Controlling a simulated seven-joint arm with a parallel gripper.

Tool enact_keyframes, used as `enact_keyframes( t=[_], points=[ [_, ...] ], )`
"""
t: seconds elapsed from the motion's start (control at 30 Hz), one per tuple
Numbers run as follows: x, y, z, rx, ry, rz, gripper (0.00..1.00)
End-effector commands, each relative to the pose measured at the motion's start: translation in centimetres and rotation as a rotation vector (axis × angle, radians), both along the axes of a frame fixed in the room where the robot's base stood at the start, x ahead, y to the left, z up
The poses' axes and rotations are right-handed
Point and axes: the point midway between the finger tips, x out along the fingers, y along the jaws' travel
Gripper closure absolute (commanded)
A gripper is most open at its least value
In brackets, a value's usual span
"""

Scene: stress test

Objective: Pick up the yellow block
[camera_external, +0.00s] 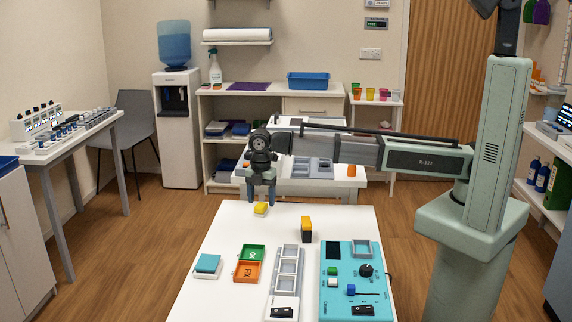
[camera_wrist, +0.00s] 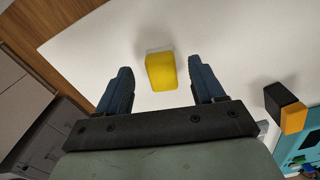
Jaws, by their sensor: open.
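The yellow block (camera_external: 261,209) lies on the far part of the white table. In the wrist view the yellow block (camera_wrist: 161,71) shows ahead of the gap between my fingertips, closer to the midline than to either finger. My gripper (camera_external: 260,201) is over the far left part of the table, above or just beside the block. In the wrist view my gripper (camera_wrist: 161,76) is open and empty, with one dark blue finger on each side. I cannot tell the exact height of the fingertips above the table.
An orange and black block (camera_external: 306,229) stands right of the yellow block; it also shows in the wrist view (camera_wrist: 285,106). Nearer are a teal-topped block (camera_external: 207,265), green and orange trays (camera_external: 247,271), a grey slotted rack (camera_external: 287,272) and a teal control panel (camera_external: 350,300).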

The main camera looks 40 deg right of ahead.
Motion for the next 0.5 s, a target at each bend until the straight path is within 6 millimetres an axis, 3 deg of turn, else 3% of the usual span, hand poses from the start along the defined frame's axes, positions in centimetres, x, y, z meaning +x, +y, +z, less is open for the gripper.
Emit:
enact_keyframes(
  t=[0.2, 0.47, 0.5],
  points=[
    [-0.1, -0.1, -2.5, -0.001, 0.001, 0.000, 0.32],
    [-0.1, -0.1, -2.7, 0.000, 0.000, 0.000, 0.32],
    [-0.1, -0.1, -2.7, 0.000, 0.000, 0.000, 0.36]
  ],
)
